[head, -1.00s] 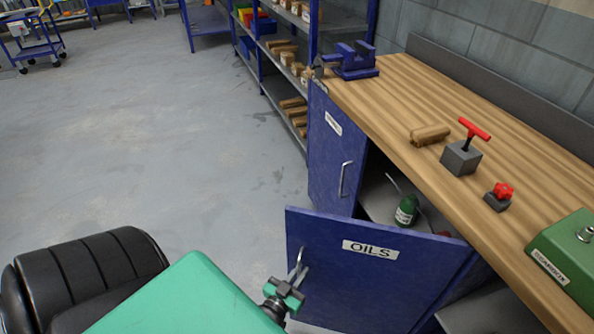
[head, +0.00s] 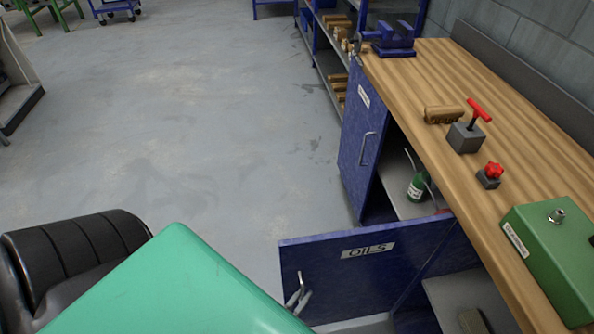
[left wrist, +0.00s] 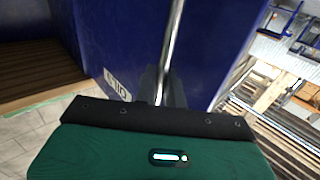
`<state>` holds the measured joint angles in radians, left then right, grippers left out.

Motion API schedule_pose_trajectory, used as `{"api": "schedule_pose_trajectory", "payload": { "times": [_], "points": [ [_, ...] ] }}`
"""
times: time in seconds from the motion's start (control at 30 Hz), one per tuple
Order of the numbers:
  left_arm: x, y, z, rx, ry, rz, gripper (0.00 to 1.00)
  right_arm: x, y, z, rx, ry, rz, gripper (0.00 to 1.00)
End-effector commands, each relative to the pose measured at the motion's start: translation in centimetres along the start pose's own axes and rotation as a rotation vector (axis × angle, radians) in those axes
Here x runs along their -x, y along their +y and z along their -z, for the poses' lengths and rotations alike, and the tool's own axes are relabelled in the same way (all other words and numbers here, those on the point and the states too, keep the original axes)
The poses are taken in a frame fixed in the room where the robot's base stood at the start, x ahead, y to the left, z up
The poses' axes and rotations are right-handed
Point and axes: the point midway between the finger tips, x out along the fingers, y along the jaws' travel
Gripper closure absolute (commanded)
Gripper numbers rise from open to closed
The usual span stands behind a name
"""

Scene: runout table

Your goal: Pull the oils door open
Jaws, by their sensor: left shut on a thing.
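The blue oils door (head: 355,280), with a white OILS label (head: 368,250), stands swung out from the bench cabinet, open. Its metal bar handle (head: 300,283) is near the door's left edge. My left gripper (head: 297,300) is shut on the handle; its green arm hides most of it in the head view. In the left wrist view the handle bar (left wrist: 173,50) runs down into the dark fingers (left wrist: 163,92), against the blue door (left wrist: 120,45) with part of its label showing. My right gripper is in neither view.
A green bottle (head: 416,188) stands inside the cabinet. A second blue door (head: 362,140) is beside the opening. The wooden benchtop (head: 440,75) holds a blue vise (head: 392,40), red-handled parts and a green box (head: 550,250). The floor (head: 200,130) at left is clear.

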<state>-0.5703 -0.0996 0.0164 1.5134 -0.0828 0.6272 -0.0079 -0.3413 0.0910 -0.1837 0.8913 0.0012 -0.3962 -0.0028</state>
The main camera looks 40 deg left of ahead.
Motion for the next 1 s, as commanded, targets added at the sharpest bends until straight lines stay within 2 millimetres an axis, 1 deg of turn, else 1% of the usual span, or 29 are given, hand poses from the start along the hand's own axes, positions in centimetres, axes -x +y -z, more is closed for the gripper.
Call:
{"api": "schedule_pose_trajectory", "payload": {
  "times": [0.03, 0.23, 0.7, 0.73, 0.77, 0.8, 1.0],
  "points": [
    [0.2, 0.6, 0.2, 0.0, 0.003, -0.006, 1.0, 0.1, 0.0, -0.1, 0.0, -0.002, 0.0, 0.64],
    [0.8, 1.7, 0.2, 0.0, 0.005, -0.017, 1.0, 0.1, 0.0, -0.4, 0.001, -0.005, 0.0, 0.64],
    [0.9, 2.0, 0.2, 0.001, 0.006, -0.02, 1.0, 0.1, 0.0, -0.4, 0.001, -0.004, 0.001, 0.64],
    [0.9, 2.0, 0.2, 0.001, 0.006, -0.02, 0.83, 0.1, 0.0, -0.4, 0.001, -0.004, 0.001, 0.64],
    [0.9, 2.0, 0.2, 0.001, 0.006, -0.02, 0.78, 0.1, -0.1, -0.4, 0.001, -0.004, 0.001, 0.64],
    [0.9, 2.0, 0.2, 0.001, 0.005, -0.02, 0.76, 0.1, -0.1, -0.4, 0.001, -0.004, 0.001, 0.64],
    [1.0, 1.9, 0.1, 0.0, 0.003, -0.019, 0.76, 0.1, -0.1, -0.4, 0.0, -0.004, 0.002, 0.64]
  ]
}}
